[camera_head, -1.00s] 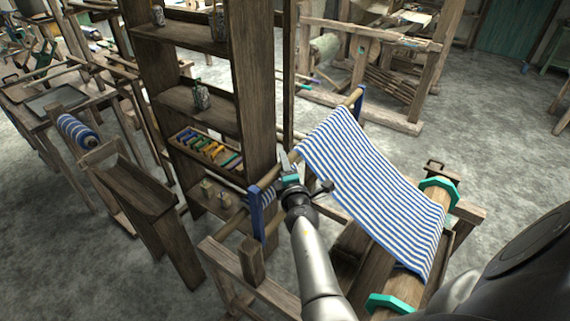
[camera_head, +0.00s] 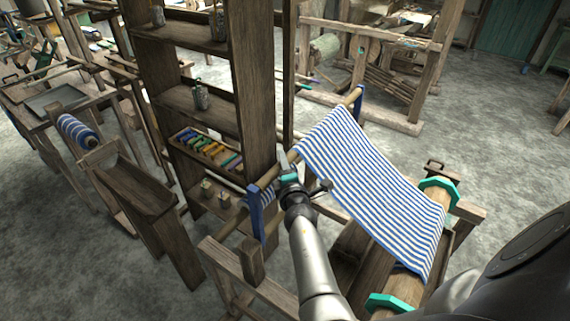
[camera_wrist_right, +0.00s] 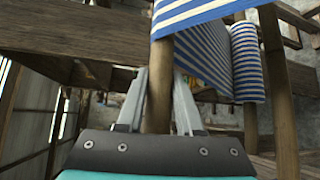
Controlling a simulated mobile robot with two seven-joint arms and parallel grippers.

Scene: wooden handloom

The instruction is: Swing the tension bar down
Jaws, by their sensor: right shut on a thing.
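The tension bar is a wooden rod (camera_wrist_right: 158,92) with a blue arm (camera_head: 257,212) at its near end and another blue arm (camera_head: 359,99) at its far end. Blue-and-white striped cloth (camera_head: 370,185) drapes over the rod and slopes down to the right. My right gripper (camera_head: 288,172) is at the near part of the rod, between the near blue arm and the cloth edge. In the right wrist view, my right gripper (camera_wrist_right: 160,85) has its fingers on both sides of the rod and is shut on it. My left gripper is not in view.
A beam with teal end rings (camera_head: 439,193) holds the cloth's lower end. A tall wooden shelf (camera_head: 255,100) stands close behind the gripper. A wooden bench (camera_head: 140,190) is at the left. Grey floor is open at the right.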

